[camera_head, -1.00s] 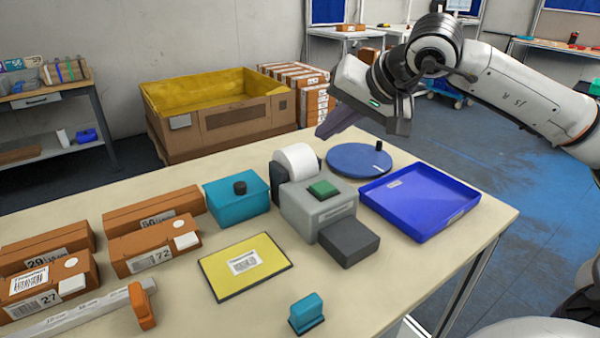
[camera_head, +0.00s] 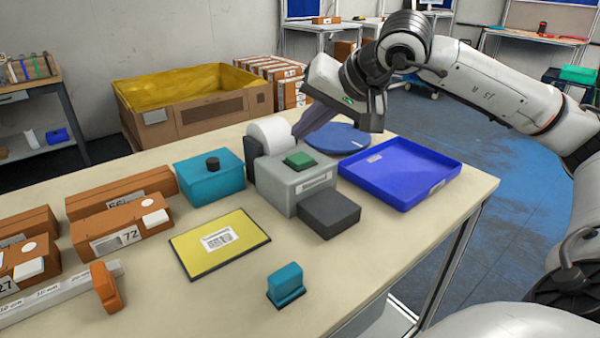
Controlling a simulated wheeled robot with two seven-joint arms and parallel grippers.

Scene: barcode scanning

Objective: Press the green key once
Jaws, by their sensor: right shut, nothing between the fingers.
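The green key (camera_head: 300,160) is a small square button on top of a grey label printer (camera_head: 288,187). A white paper roll (camera_head: 271,135) sits at the printer's back, and a dark grey block (camera_head: 329,213) is at its front. My right gripper (camera_head: 298,134) is shut and empty. Its fingers point down and left, behind and above the green key, close to the paper roll. I cannot tell the exact gap to the key. My left gripper is not in view.
Right of the printer are a blue tray (camera_head: 437,185) and a blue round disc (camera_head: 352,140). Left are a teal box (camera_head: 213,187), a yellow mat (camera_head: 255,231) and several orange cartons (camera_head: 118,232). A teal stamp-like block (camera_head: 286,284) stands in front. The table's front right is clear.

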